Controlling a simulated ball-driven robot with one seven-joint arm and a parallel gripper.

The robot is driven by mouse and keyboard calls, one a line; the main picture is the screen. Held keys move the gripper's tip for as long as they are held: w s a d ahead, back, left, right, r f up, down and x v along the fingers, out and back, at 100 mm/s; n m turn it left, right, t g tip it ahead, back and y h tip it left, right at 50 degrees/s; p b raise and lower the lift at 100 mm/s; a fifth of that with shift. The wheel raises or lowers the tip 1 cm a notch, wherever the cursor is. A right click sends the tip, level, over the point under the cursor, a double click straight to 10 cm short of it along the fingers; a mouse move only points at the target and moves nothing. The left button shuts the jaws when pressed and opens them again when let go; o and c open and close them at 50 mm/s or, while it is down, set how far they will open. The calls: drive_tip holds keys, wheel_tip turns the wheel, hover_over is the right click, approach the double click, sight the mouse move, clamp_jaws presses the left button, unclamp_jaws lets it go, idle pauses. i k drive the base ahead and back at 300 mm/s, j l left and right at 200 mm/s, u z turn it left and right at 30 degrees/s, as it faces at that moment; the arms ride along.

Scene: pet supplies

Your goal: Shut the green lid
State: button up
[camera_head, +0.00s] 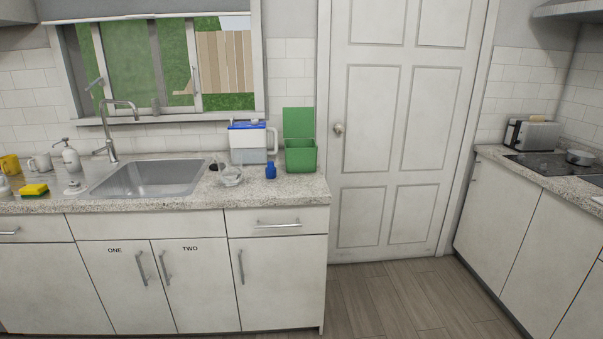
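A green box (301,158) stands on the granite counter, near its right end and close to the back wall. Its green lid (298,122) stands upright at the back of the box, so the box is open. Whether anything lies inside the box cannot be made out. My gripper is not in view.
Left of the box stand a white container with a blue top (248,141), a small blue item (271,171) and a clear glass item (230,176). The sink (152,179) is further left. A white door (402,125) is to the right. Wood floor (400,300) before it is clear.

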sight(298, 122)
drive_tip(key=i, duration=1.25)
drive_tip(key=i+z, duration=0.1)
drive_tip(key=i, duration=1.15)
drive_tip(key=i+j, duration=0.2)
drive_tip(key=i, duration=1.05)
drive_tip(key=i+z, duration=0.2)
drive_tip(key=i+j, duration=0.05)
drive_tip(key=i, duration=0.05)
